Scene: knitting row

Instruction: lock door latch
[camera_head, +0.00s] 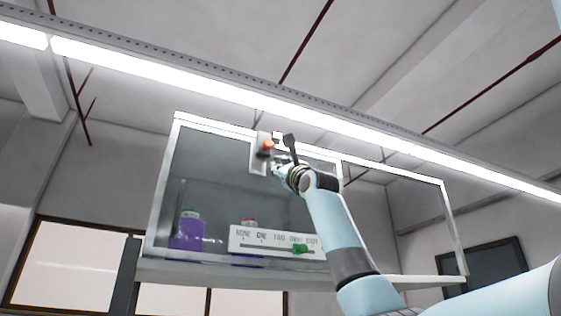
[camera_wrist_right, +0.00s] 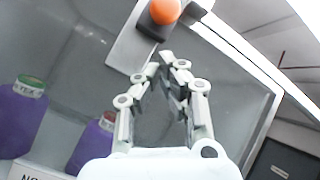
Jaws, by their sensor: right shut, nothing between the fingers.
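The door latch (camera_head: 267,146) is a grey plate with an orange knob, at the upper middle of a glass-fronted cabinet (camera_head: 170,150). In the right wrist view the orange knob (camera_wrist_right: 165,11) sits at the top on its pale plate (camera_wrist_right: 127,42), with a dark part under it. My right gripper (camera_head: 277,168) is just below the knob in the head view. In the wrist view its fingertips (camera_wrist_right: 168,62) are together and empty, below the knob with a small apparent gap. Whether they touch the plate I cannot tell. My left gripper is not in view.
A bright light strip (camera_head: 200,88) runs across above the cabinet. There is open room in front of the cabinet's left part.

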